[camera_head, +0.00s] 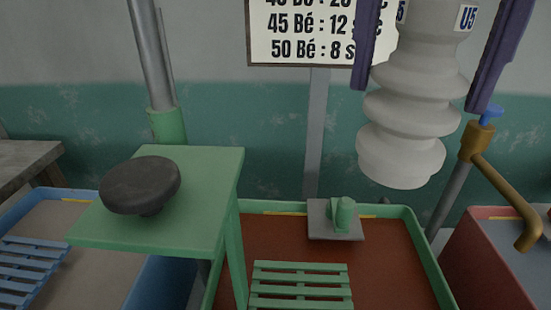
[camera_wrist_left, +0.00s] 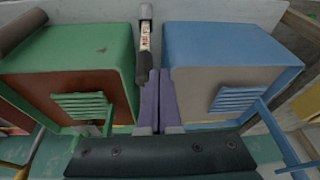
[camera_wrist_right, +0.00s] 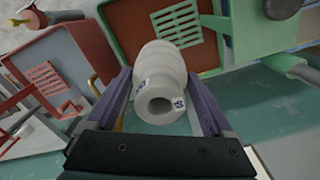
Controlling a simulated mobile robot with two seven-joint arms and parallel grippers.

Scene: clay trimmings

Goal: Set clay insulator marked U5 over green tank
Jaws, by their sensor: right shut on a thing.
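The clay insulator marked U5 (camera_head: 408,105) is a pale ribbed cylinder with white tags in blue print. My right gripper (camera_head: 417,98) is shut on it, one purple finger on each side, and holds it upright in the air. In the head view it shows above and behind the back right corner of the green tank (camera_head: 428,255), which has a red-brown inside. In the right wrist view the insulator (camera_wrist_right: 160,85) overlaps the tank's edge. My left gripper (camera_wrist_left: 159,75) is shut and empty in the left wrist view, and is outside the head view.
A green slatted rack (camera_head: 300,282) and a grey plate with a green block (camera_head: 336,219) are at the green tank. A green stand with a dark knob (camera_head: 140,184) is at left. A red tank (camera_head: 485,265) and brass tap (camera_head: 505,190) are at right, a blue tank (camera_head: 150,285) at left.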

